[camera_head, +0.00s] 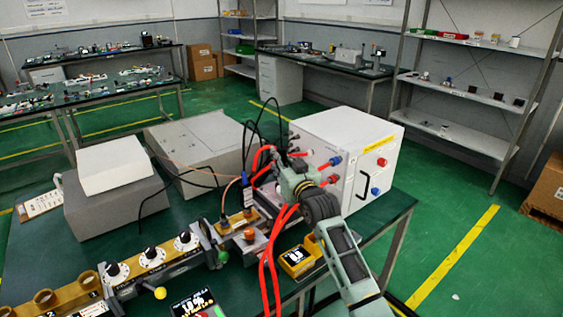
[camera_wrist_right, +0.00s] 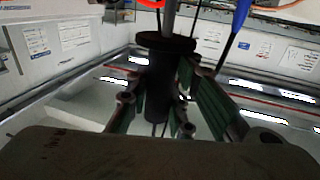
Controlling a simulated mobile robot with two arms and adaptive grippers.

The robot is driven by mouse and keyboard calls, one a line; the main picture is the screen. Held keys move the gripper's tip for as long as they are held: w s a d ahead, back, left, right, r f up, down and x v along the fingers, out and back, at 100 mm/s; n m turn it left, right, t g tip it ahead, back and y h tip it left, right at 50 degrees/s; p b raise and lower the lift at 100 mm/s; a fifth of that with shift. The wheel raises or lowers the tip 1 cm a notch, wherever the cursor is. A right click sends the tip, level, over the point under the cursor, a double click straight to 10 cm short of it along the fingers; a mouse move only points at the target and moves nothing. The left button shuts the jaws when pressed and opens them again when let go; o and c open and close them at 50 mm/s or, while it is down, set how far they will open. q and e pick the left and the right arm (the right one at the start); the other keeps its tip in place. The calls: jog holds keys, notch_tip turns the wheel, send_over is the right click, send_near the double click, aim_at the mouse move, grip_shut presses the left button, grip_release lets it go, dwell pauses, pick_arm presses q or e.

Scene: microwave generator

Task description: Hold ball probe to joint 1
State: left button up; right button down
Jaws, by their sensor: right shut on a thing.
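My right gripper (camera_head: 283,172) reaches in from the lower right, over the bench in front of the white cabinet. In the right wrist view its green fingers are closed around a black handle (camera_wrist_right: 158,90) with a wide collar and a metal rod (camera_wrist_right: 169,20) rising from it. This looks like the ball probe, but its ball end is out of that view. In the head view the held piece is mostly hidden by the gripper and red tubes. The brass and metal waveguide parts (camera_head: 243,222) lie left of the gripper. I cannot tell which joint is joint 1. My left gripper is not in view.
The white cabinet (camera_head: 347,150) stands behind the gripper. Thick red tubes (camera_head: 267,262) and thin cables hang close to it. A dark blue upright piece (camera_head: 247,193) is just to its left. A yellow meter (camera_head: 297,260) sits near the bench edge. Grey boxes (camera_head: 110,200) stand at left.

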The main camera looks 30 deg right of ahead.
notch_tip(320, 180, up, 3)
jog(key=shift+f+p, duration=0.2)
jog(key=shift+p, duration=0.65)
jog(key=shift+f, duration=0.1)
dwell(0.5)
